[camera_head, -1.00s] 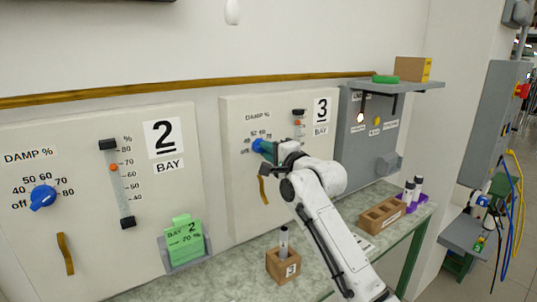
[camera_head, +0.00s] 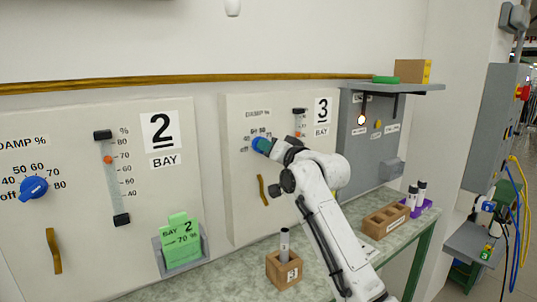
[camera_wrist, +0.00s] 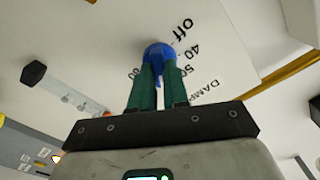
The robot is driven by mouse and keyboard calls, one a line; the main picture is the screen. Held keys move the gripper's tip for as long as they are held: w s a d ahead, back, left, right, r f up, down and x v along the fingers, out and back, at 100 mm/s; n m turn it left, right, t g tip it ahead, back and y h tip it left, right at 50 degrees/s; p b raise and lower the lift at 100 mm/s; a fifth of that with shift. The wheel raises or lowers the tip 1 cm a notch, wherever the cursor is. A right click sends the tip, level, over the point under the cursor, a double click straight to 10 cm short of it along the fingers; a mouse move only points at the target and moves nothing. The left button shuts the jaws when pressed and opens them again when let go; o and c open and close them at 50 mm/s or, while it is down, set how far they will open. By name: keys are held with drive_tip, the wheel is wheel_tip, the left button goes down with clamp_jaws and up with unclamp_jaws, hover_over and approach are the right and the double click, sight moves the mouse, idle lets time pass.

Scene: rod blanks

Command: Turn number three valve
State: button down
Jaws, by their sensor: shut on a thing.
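The bay 3 panel (camera_head: 235,180) stands at the middle of the head view, marked with a large 3 (camera_head: 322,108). Its blue damper knob (camera_head: 262,145) is mostly hidden behind my gripper (camera_head: 270,148). In the wrist view the blue knob (camera_wrist: 158,52) sits between the two green fingers of my gripper (camera_wrist: 158,75), which are shut on it. The dial marks "off", 40 and 50 show beside the knob. The vertical slider scale (camera_head: 299,122) on this panel is partly covered by my arm.
The bay 2 panel (camera_head: 90,210) has its own blue knob (camera_head: 34,187) and a green card (camera_head: 181,240) reading 70 %. On the bench are a wooden block with a rod (camera_head: 284,268), a brown rack (camera_head: 385,220) and a purple holder with rods (camera_head: 425,206). A grey shelf (camera_head: 420,88) juts out at right.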

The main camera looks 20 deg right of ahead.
drive_tip(key=n+b, duration=0.1)
drive_tip(key=n, duration=0.7)
drive_tip(key=n+b, duration=0.2)
drive_tip(key=n, duration=0.7)
drive_tip(key=n+b, duration=0.2)
drive_tip(key=n, duration=0.7)
drive_tip(key=shift+a+f, duration=0.1)
drive_tip(key=shift+f, duration=0.2)
drive_tip(key=shift+n, duration=0.4)
drive_tip(key=c, duration=1.1)
unclamp_jaws()
drive_tip(key=shift+r, duration=0.1)
drive_tip(key=b+v, duration=0.2)
drive_tip(key=v, duration=0.8)
drive_tip(key=shift+s, duration=0.4)
